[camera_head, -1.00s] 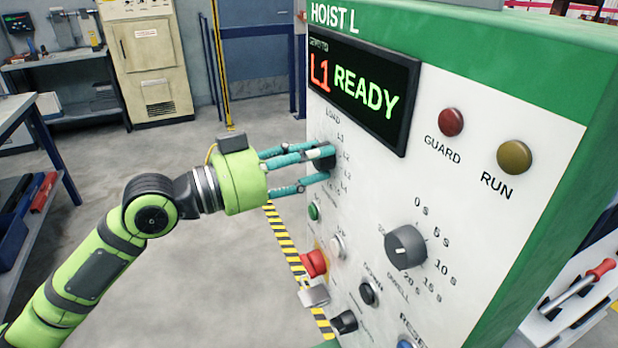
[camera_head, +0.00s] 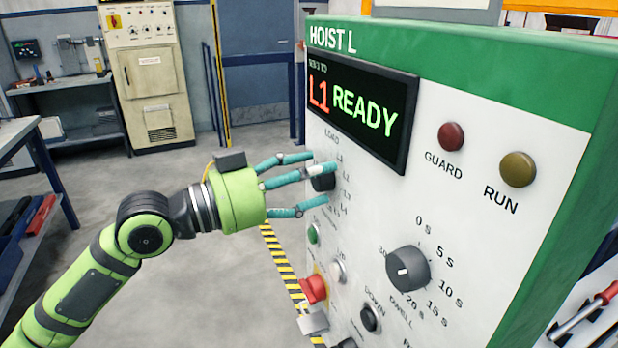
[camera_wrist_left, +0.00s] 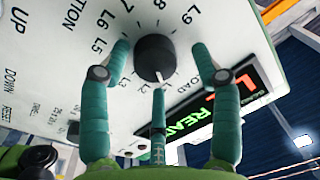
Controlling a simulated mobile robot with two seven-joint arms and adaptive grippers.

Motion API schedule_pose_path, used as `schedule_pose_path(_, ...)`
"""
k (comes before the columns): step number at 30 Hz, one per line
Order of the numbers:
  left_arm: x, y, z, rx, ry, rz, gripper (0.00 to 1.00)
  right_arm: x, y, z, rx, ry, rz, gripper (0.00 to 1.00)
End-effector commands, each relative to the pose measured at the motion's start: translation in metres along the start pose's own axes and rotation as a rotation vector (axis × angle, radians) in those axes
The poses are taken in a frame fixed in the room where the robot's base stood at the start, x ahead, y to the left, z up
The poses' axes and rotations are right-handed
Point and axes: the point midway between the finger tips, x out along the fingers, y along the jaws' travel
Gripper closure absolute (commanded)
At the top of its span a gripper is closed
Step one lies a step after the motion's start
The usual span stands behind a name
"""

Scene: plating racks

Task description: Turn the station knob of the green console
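The green console (camera_head: 560,72) is headed HOIST L and its display (camera_head: 358,105) reads "L1 READY". The black station knob (camera_head: 323,182) is on its left side, below the display. In the left wrist view the knob (camera_wrist_left: 155,58) has a white pointer mark at its lower edge, among labels such as L3 to L9. My left gripper (camera_head: 312,185) is at the knob, its teal fingers spread open around it. In the wrist view, gaps show between the knob and the two side fingers; whether the middle finger touches it I cannot tell. My right gripper is out of view.
Below the station knob are a green button (camera_head: 314,234), a white button (camera_head: 340,271) and a red button (camera_head: 315,289). A grey dwell knob (camera_head: 408,269) is to the right. The floor left of the console is clear beside a yellow-black stripe (camera_head: 284,272).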

Motion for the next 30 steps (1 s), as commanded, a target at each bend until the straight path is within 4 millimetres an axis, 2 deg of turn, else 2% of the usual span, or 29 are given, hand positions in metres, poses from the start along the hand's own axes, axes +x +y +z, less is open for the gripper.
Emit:
schedule_pose_path(7,-0.009,0.0,0.004,-0.004,-0.007,0.0,0.37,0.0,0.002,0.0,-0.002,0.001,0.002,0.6)
schedule_pose_path(21,-0.101,0.001,0.002,-0.005,-0.005,-0.001,0.37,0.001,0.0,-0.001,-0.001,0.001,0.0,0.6)
schedule_pose_path(25,-0.114,0.0,0.001,-0.003,-0.003,-0.001,0.37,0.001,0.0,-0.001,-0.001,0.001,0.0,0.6)
schedule_pose_path(30,-0.12,0.001,0.0,0.0,-0.001,0.0,0.37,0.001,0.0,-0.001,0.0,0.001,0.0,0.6)
